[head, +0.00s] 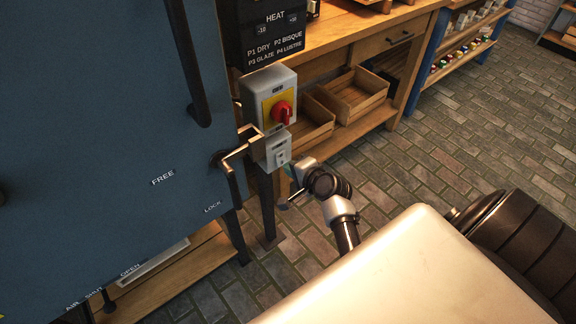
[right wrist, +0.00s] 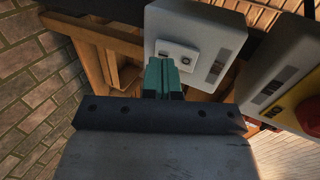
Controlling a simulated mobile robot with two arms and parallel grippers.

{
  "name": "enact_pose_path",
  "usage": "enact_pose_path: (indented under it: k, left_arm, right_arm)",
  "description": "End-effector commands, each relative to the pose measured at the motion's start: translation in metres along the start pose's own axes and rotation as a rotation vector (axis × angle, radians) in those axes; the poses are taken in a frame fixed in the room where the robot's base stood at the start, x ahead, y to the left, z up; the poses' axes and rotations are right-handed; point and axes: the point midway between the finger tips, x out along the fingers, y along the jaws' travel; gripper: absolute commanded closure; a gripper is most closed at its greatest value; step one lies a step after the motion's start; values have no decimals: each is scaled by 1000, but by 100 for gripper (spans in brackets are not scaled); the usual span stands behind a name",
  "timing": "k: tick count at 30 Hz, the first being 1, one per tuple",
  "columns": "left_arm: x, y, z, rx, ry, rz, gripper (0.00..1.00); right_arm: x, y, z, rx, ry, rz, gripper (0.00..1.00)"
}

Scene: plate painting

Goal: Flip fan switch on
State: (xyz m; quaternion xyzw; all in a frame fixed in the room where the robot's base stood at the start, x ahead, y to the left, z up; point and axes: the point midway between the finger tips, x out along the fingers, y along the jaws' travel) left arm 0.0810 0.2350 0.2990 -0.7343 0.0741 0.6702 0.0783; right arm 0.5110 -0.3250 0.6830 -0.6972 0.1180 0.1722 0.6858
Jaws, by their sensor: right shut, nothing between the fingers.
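A small pale grey switch box (head: 272,150) hangs below a larger grey box with a red rotary knob (head: 282,112) on a yellow plate. The small box carries a light switch plate (head: 281,157); I take it as the fan switch, but its label is too small to read. My right gripper (head: 290,171) is shut and empty, just below and to the right of the small box. In the right wrist view its teal fingertips (right wrist: 161,74) point at the small box (right wrist: 204,38), close to its switch plate (right wrist: 177,54). Whether they touch is unclear. My left gripper is out of view.
A blue kiln door (head: 110,120) with a dark handle and a metal latch (head: 240,150) stands close on the left. A black heat panel (head: 272,32) is above the boxes. A wooden bench (head: 350,30) with crates (head: 352,95) is behind. Brick floor is open to the right.

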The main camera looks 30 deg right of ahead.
Motion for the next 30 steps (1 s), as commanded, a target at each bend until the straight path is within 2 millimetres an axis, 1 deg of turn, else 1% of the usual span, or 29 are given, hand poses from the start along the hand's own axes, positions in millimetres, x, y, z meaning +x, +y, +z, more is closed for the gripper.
enact_pose_path:
  k: [1, 3, 6, 16, 20, 25, 30]
  left_arm:
    - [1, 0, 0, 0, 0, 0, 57]
    - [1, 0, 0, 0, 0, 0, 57]
    - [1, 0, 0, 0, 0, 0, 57]
    - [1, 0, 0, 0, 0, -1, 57]
    - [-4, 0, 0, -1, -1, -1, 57]
    - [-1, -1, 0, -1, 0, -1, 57]
    - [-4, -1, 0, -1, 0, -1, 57]
  right_arm:
    - [6, -1, 0, 1, 0, 0, 100]
    - [11, -3, 0, 1, 0, 0, 100]
    - [15, -4, 0, 1, 0, 1, 100]
    - [16, -4, 0, 1, 1, 2, 100]
    - [20, -6, 0, -1, -1, 3, 100]
    - [20, -5, 0, 0, 0, 0, 100]
    - [19, -8, 0, 0, 0, -1, 100]
